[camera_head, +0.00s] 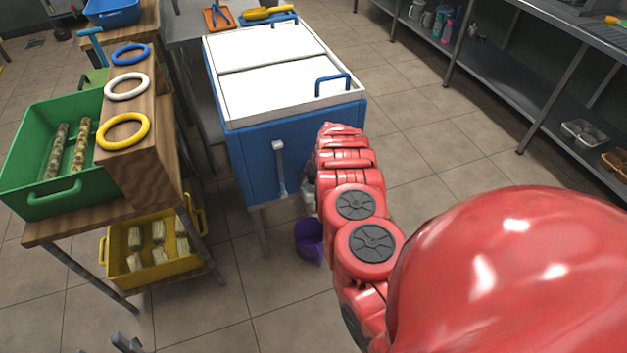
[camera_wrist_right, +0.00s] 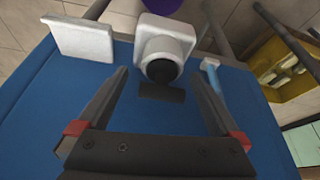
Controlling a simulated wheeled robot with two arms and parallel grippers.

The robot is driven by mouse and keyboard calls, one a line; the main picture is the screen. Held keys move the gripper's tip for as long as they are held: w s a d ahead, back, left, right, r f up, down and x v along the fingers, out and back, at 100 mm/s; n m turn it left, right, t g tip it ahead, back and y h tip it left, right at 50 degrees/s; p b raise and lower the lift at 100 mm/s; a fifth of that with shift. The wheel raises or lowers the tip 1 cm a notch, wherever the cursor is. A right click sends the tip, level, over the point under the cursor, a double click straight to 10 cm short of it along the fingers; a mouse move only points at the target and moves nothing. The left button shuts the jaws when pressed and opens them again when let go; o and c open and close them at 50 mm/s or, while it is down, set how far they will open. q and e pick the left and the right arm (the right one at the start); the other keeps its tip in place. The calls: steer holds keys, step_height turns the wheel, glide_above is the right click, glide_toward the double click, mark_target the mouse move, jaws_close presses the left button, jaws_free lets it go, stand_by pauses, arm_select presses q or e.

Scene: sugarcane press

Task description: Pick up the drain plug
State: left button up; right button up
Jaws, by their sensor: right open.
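In the right wrist view a white fitting with a dark round end (camera_wrist_right: 163,60), which looks like the drain plug, stands out from the blue front of the cooler (camera_wrist_right: 60,110). My right gripper (camera_wrist_right: 160,76) is open, its fingers on either side of the fitting, with nothing clamped; I cannot tell whether they touch it. In the head view the blue cooler (camera_head: 300,140) has a white lid, and my red right arm hides the gripper and most of the drain area. A small dark grey part at the bottom left edge may be my left gripper (camera_head: 126,344); its jaws are unclear.
A purple bucket (camera_head: 309,241) stands on the floor below the cooler. A wooden stand at left holds a green crate (camera_head: 25,150), with a yellow crate (camera_head: 165,275) below. Tiled floor lies open between cooler and right shelves.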

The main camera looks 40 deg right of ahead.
steer(key=shift+a+f, duration=0.1)
steer(key=shift+f, duration=0.1)
steer(key=shift+c, duration=0.3)
steer(key=c, duration=1.1)
steer(key=shift+r, duration=0.1)
